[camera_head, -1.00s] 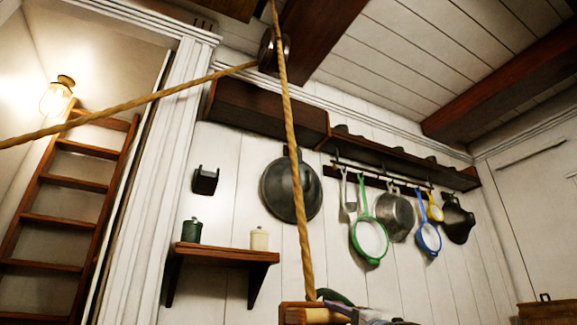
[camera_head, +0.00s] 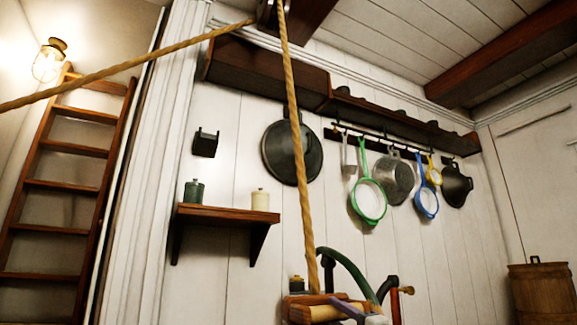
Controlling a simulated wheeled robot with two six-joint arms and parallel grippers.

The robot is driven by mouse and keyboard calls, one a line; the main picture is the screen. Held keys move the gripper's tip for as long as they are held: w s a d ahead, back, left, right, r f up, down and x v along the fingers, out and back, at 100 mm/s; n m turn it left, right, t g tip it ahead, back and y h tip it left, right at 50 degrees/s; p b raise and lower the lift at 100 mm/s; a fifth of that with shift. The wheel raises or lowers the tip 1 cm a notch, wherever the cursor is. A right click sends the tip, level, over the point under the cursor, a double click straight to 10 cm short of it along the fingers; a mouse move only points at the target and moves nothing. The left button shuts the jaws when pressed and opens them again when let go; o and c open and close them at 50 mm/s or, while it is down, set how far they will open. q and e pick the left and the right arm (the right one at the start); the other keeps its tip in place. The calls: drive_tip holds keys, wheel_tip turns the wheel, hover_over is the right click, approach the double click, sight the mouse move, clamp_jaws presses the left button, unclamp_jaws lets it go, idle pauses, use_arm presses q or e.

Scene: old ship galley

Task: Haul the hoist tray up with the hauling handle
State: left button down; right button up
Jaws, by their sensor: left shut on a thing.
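The rope runs taut up to a dark pulley block (camera_head: 266,12) at the ceiling beam, and another length slopes down from there to the left and leaves the picture.
A small shelf (camera_head: 228,213) with two jars is on the wall behind. Pans and strainers hang under a long rack (camera_head: 400,118). A ladder (camera_head: 68,188) stands left, a barrel (camera_head: 541,292) right.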

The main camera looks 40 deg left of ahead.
use_arm(q)
drive_tip(key=shift+c, duration=2)
unclamp_jaws()
drive_tip(key=shift+w+d+f, duration=0.15)
drive_tip(key=shift+w+f, duration=0.05)
drive_tip(key=shift+f, duration=0.7)
drive_tip(key=shift+s+d+f, duration=0.15)
drive_tip(key=shift+d, duration=0.35)
drive_tip(key=v, duration=0.3)
drive_tip(key=shift+c, duration=1.4)
drive_tip(key=o, duration=0.4)
drive_tip(key=v, duration=0.5)
drive_tip(key=shift+d, duration=0.1)
drive_tip(key=shift+o, duration=0.2)
drive_tip(key=shift+s+d, duration=0.45)
drive_tip(key=shift+d, duration=0.2)
